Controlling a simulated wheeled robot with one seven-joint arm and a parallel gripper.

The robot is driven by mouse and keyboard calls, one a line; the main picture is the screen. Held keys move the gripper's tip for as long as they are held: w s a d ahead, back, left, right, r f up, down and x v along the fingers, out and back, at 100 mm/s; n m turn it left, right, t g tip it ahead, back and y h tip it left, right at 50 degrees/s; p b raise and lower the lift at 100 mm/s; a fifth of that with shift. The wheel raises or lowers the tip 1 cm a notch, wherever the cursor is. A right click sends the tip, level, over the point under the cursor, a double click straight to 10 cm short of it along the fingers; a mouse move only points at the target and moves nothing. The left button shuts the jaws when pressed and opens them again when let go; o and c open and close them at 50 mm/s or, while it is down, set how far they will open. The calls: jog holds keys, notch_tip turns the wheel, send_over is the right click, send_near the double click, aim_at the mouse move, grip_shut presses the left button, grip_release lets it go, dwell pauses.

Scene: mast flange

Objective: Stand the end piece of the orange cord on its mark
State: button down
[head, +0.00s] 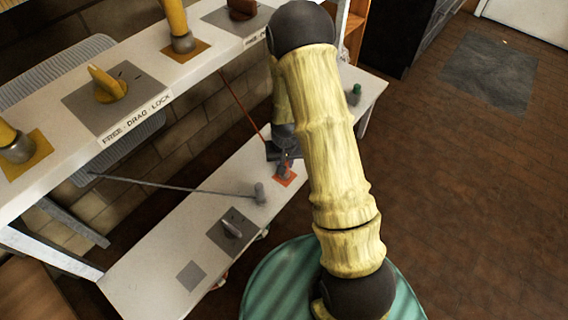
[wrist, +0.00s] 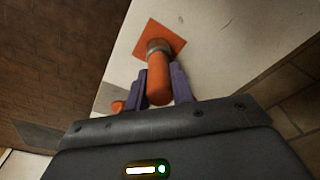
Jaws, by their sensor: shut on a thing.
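The orange end piece (wrist: 158,80), a cylinder with a grey collar, is between the two purple fingers of my gripper (wrist: 163,88) in the wrist view. My gripper is shut on it. Its far end overlaps the orange square mark (wrist: 172,32); I cannot tell whether it touches the mark. In the head view my gripper (head: 285,163) is low over the white bench, at the orange mark (head: 285,178). The orange cord (head: 240,106) runs from the upper shelf down towards my gripper.
A grey cord (head: 170,186) runs to a grey end piece (head: 260,194) on the lower bench (head: 150,270), left of my gripper. A lever on a dark plate (head: 231,229) and a bare grey square (head: 190,276) are nearer.

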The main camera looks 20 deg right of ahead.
jog(key=shift+f, duration=0.1)
jog(key=c, duration=1.2)
grip_release()
notch_tip(320, 180, up, 12)
jog(key=s+p, duration=0.1)
jog(key=p, duration=0.3)
jog(key=shift+s+p, duration=0.25)
jog(key=shift+p, duration=0.05)
jog(key=shift+a, duration=0.1)
jog(key=s+r+n+t, duration=0.1)
jog(key=s+r, duration=1.2)
jog(key=r, duration=0.1)
jog(key=shift+n, duration=0.4)
jog(key=shift+s+r, duration=0.1)
